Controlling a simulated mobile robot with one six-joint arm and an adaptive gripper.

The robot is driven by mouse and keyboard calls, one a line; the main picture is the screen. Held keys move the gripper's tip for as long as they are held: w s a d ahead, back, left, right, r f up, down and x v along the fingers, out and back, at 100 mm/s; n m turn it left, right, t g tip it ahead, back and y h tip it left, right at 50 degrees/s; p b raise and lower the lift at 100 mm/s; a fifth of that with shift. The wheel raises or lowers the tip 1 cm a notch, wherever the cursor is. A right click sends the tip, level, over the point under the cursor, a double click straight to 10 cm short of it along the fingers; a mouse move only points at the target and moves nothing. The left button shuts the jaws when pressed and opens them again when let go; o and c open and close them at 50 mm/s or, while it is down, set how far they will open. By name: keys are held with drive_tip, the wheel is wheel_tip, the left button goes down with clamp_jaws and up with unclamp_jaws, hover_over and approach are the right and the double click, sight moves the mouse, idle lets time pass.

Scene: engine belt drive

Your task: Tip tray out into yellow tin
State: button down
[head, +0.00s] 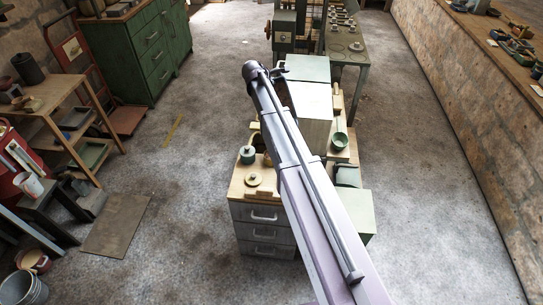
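My arm runs up from the bottom edge to the middle of the picture, over a bench. The dark end at its far tip, where my gripper (278,72) seems to be, is too small to show its fingers or anything held. I cannot pick out the task's tray for certain. Shallow green trays (92,155) lie on the low shelf of a wooden cart at the left.
The bench has grey drawers (263,233) and a wooden top with a dark green pot (247,155) and a round lid (254,179). A green bowl (339,141) sits right of my arm. A green cabinet (150,50) stands behind left. The floor at right is clear.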

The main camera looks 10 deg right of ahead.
drive_tip(key=shift+s+a+f+t+h+b, duration=0.2)
drive_tip(key=shift+s+a+t+h+b, duration=0.3)
drive_tip(key=shift+s+b, duration=0.5)
drive_tip(key=shift+s+a+f+t+h+b, duration=0.25)
drive_tip(key=shift+s+a+t+b, duration=0.35)
drive_tip(key=shift+b, duration=0.6)
drive_tip(key=shift+s+a+f+b, duration=0.1)
drive_tip(key=shift+s+f+b, duration=0.1)
drive_tip(key=shift+f+b, duration=0.35)
drive_tip(key=shift+s+a+f+b, duration=0.1)
drive_tip(key=shift+s+f+b, duration=0.15)
drive_tip(key=shift+b, duration=0.4)
drive_tip(key=shift+w+d+r+p, duration=0.1)
drive_tip(key=shift+w+r+p, duration=0.05)
drive_tip(key=shift+r+p, duration=0.3)
drive_tip(key=w+r+p, duration=0.1)
drive_tip(key=p, duration=0.1)
drive_tip(key=w+d+r+g+p, duration=0.1)
drive_tip(key=p, duration=0.1)
drive_tip(key=shift+w+d+y, duration=0.1)
drive_tip(key=shift+d+y, duration=0.05)
drive_tip(key=shift+y, duration=0.1)
drive_tip(key=shift+w+d+g+y+p, duration=0.4)
drive_tip(key=shift+w+p, duration=0.2)
drive_tip(key=shift+p, duration=0.15)
drive_tip(key=shift+w+d, duration=0.15)
drive_tip(key=shift+w, duration=0.05)
drive_tip(key=shift+s+f, duration=0.1)
drive_tip(key=shift+f, duration=0.15)
drive_tip(key=shift+g, duration=0.3)
